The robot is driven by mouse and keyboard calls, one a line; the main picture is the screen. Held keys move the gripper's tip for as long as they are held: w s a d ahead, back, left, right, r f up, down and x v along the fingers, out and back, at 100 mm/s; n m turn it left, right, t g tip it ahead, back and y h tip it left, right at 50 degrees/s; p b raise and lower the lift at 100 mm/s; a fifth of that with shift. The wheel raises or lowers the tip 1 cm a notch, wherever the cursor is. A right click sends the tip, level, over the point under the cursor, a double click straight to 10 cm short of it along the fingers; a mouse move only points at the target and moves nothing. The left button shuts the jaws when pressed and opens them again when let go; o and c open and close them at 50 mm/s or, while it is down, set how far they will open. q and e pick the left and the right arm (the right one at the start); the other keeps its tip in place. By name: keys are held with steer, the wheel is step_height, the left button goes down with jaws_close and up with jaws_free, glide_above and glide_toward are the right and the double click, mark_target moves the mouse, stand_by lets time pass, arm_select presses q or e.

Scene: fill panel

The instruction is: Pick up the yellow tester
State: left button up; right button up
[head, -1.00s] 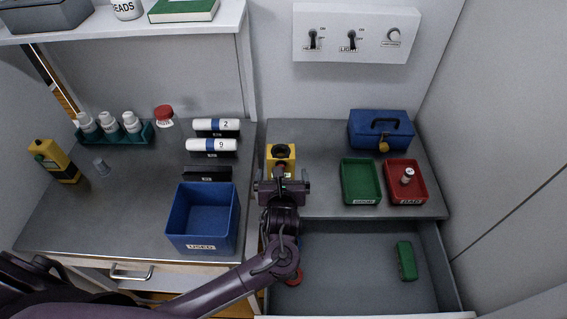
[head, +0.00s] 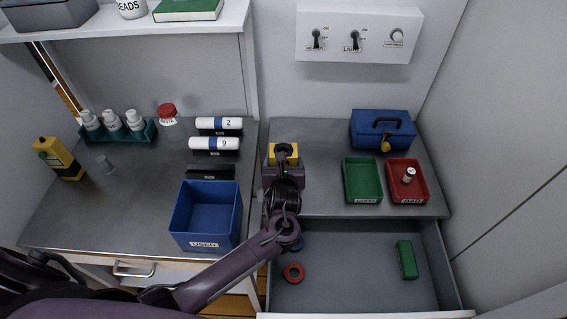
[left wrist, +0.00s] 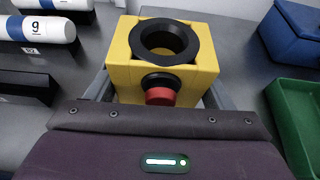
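A yellow box-shaped device (head: 292,150) with a black ring on top and a red-tipped knob on its front stands on the right counter, and I take it as the yellow tester. It fills the middle of the left wrist view (left wrist: 122,75). My left gripper (head: 284,166) is at its near side. In the left wrist view the grey fingers of my left gripper (left wrist: 158,92) lie on either side of the box, spread apart; whether they touch it is hard to see. Another yellow and black device (head: 58,158) leans at the far left. My right gripper is not in view.
Right of the box are a green tray (head: 362,199), a red tray (head: 407,198) holding a small cylinder, and a blue case (head: 382,130). An open drawer (head: 340,262) lies below. White cylinders on black holders (head: 214,150) and a blue bin (head: 206,242) stand left.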

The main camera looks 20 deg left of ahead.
arm_select(q)
steer(key=c, duration=0.6)
steer(key=shift+r, duration=0.1)
steer(key=shift+c, duration=0.2)
